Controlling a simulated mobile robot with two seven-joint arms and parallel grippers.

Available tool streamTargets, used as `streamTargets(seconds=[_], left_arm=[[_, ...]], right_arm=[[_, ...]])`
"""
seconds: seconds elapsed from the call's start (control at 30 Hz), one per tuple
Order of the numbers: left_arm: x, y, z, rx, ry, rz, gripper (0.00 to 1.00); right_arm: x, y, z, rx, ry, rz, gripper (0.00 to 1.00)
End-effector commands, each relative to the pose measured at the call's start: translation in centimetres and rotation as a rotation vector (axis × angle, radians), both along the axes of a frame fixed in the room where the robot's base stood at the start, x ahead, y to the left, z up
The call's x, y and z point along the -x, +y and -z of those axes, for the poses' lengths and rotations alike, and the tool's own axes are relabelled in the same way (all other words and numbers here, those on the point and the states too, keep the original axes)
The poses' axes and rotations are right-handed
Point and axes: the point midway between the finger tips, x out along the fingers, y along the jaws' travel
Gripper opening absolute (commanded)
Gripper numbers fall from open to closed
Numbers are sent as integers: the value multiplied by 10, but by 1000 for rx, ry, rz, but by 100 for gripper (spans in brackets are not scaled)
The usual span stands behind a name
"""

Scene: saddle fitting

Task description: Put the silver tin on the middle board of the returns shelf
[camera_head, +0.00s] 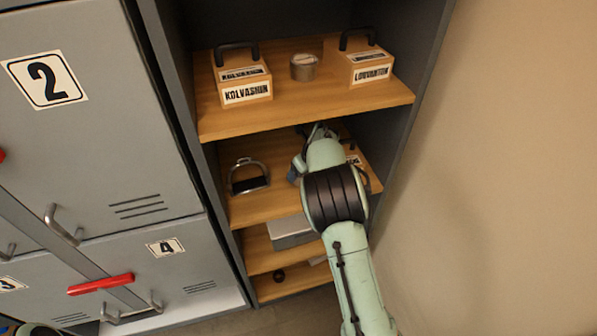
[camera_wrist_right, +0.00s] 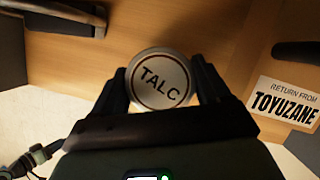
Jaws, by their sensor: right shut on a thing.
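The silver tin (camera_wrist_right: 160,80), with a round pale lid marked TALC, is between the two fingers of my right gripper (camera_wrist_right: 161,84) in the right wrist view. My right gripper is shut on it, over a wooden board (camera_wrist_right: 215,25). I cannot tell whether the tin touches the board. In the head view my right arm reaches into the returns shelf at the board (camera_head: 245,208) below the top visible one; its wrist hides the fingers and the held tin. My left gripper is not clearly in view.
A TOYUZANE box (camera_wrist_right: 285,103) stands right of the held tin. A stirrup (camera_head: 248,178) is at the board's left. The board above holds a KOLVASHIN box (camera_head: 243,83), another silver tin (camera_head: 304,67) and another labelled box (camera_head: 370,68). Grey lockers (camera_head: 90,120) stand left.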

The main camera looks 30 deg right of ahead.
Motion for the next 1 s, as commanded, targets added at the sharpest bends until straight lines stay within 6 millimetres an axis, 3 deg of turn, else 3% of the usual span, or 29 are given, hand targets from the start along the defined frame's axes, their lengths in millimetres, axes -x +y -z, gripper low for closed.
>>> streamTargets(seconds=[0.23,0.47,0.83,0.87,0.9,1.0], left_arm=[[-12,0,-9,0,-13,0,43],[-10,0,-7,0,-11,0,43],[-10,0,-7,0,-11,0,43],[-10,0,-7,0,-11,0,43],[-10,0,-7,0,-11,0,43],[-10,0,-7,0,-11,0,43]], right_arm=[[-19,2,-1,0,-2,1,39],[-17,3,34,-2,1,1,38],[-18,3,38,0,-1,0,38],[-18,3,38,0,-1,0,85],[-18,3,38,0,-1,0,98],[-18,3,38,0,-1,0,100]])
